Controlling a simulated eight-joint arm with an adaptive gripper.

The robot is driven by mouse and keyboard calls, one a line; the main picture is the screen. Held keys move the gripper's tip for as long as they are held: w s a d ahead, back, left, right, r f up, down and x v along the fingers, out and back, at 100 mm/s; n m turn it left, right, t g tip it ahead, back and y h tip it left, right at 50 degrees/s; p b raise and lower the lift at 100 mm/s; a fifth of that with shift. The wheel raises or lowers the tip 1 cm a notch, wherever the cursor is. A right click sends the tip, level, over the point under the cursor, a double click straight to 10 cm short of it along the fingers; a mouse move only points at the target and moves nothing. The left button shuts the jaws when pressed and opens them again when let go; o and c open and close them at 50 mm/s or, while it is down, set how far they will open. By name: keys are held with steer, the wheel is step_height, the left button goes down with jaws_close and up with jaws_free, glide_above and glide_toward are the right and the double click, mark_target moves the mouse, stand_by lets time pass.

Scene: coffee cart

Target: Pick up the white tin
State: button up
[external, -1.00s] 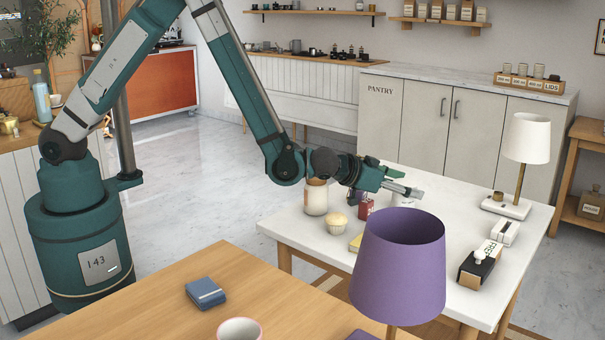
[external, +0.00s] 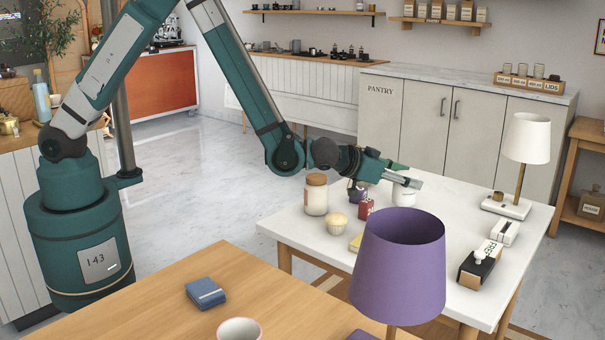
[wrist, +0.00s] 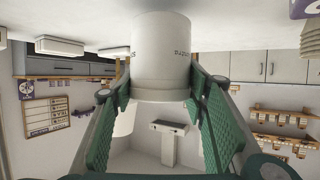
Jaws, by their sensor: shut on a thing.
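The white tin (external: 405,194) is at the gripper's end, over the white table, partly hidden behind the fingers in the external view. In the wrist view, which looks upside down, the tin (wrist: 160,55) is a white cylinder with small dark lettering. It sits between the two green finger pads. My gripper (external: 408,181) is shut on it; the gripper also shows in the wrist view (wrist: 160,88). Whether the tin is clear of the tabletop is hard to tell.
On the white table (external: 440,290) are a lidded jar (external: 316,197), a cream muffin-like item (external: 335,223), a red item (external: 366,208), a dark item (external: 357,193), a white lamp (external: 527,140) and a black stamp box (external: 480,264). A purple lamp (external: 398,265) stands in front.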

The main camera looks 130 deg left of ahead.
step_height(320, 180, up, 7)
steer(key=shift+r+p, duration=0.2)
steer(key=shift+p, duration=0.55)
